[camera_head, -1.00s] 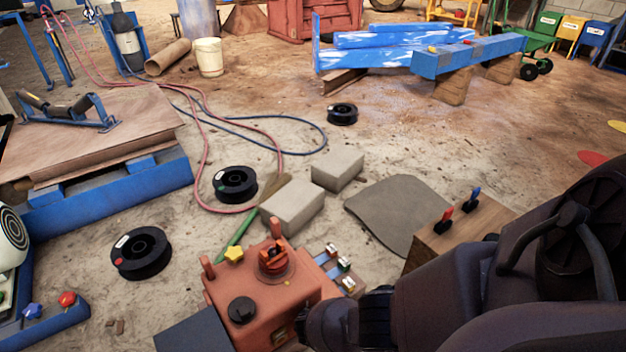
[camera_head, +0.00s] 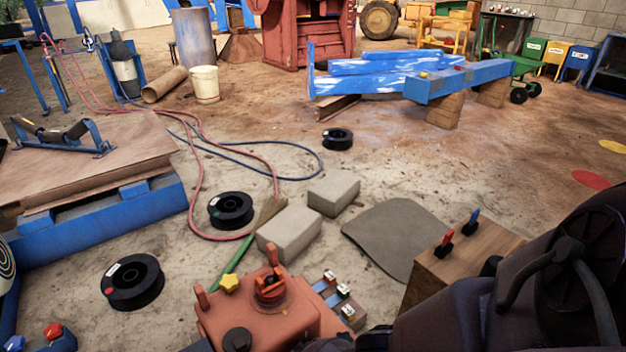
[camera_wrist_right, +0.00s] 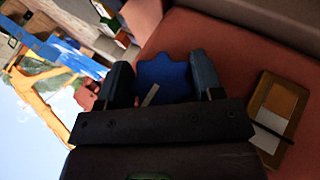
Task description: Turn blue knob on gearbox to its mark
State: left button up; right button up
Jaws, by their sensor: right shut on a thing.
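The orange-red gearbox (camera_head: 300,322) stands at the bottom middle of the head view, partly cut off by the lower edge. In the right wrist view its red face (camera_wrist_right: 235,55) fills the right side. The blue knob (camera_wrist_right: 165,78) has a lobed rim and a pale pointer line, and sits between the two fingers of my right gripper (camera_wrist_right: 162,82). The right gripper is shut on the knob. The target mark cannot be made out. In the head view the blue knob and the right gripper are hidden. My left gripper is not in view.
A yellow knob (camera_head: 229,283), a red knob (camera_head: 270,287) and a black cap (camera_head: 237,340) are on the gearbox top. A wooden box (camera_head: 465,260) with red and blue levers stands to the right. Grey blocks (camera_head: 290,232) and black spools (camera_head: 132,282) lie beyond on the floor.

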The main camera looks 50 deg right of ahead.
jog(key=o, duration=0.9)
jog(key=shift+d, duration=0.1)
jog(key=shift+a+r+p, duration=0.35)
jog(key=shift+r+p, duration=0.05)
jog(key=shift+r, duration=0.1)
pick_arm(q)
jog(key=p, duration=0.1)
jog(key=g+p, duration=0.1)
jog(key=p, duration=0.1)
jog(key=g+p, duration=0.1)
jog(key=p, duration=0.1)
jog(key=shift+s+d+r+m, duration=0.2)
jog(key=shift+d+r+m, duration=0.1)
pick_arm(e)
jog(key=v, duration=0.9)
jog(key=shift+s+a+r, duration=0.2)
jog(key=shift+s+a, duration=0.05)
